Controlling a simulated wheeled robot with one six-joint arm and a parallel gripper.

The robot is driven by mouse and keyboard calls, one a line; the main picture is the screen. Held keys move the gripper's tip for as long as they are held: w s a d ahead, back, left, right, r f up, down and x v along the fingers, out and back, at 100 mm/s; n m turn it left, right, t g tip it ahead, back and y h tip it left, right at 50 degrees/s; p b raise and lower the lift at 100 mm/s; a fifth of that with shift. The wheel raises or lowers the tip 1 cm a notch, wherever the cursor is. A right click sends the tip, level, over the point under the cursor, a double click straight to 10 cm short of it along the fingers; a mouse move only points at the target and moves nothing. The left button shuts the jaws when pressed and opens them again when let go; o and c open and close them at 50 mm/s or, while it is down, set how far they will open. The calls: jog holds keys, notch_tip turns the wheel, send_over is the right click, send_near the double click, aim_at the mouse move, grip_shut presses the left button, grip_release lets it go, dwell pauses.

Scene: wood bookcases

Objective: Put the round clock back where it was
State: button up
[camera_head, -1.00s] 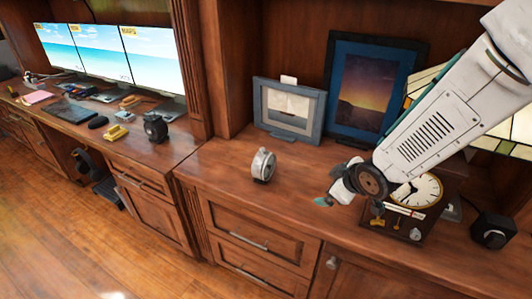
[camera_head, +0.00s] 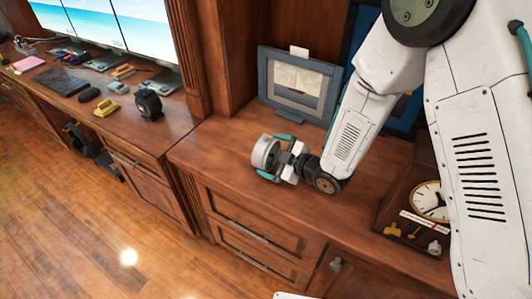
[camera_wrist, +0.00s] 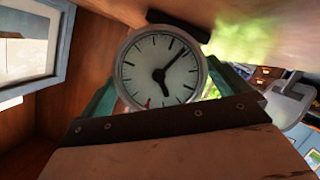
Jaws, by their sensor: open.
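The round clock (camera_head: 265,152) is a small silver-rimmed clock standing on the wood counter, left of the grey-framed picture's front. Its white face with black hands shows in the wrist view (camera_wrist: 160,68). My gripper (camera_head: 277,158) is at the clock, with one teal finger on its far side and one on its near side. The wrist view shows the teal fingers (camera_wrist: 158,95) on both sides of the clock face. The jaws are open around the clock; I cannot tell whether either finger touches it.
The grey picture frame (camera_head: 298,85) stands close behind my gripper. A wooden clock with a cream dial (camera_head: 430,203) stands at the right, partly behind my arm. The lower desk at left holds a dark round object (camera_head: 148,104) and monitors (camera_head: 140,30). The counter (camera_head: 215,150) left of the clock is clear.

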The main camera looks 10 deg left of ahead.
jog(key=shift+x, duration=0.9)
jog(key=shift+c, duration=0.3)
jog(key=c, duration=0.9)
jog(key=shift+c, duration=0.3)
jog(key=shift+r, duration=0.15)
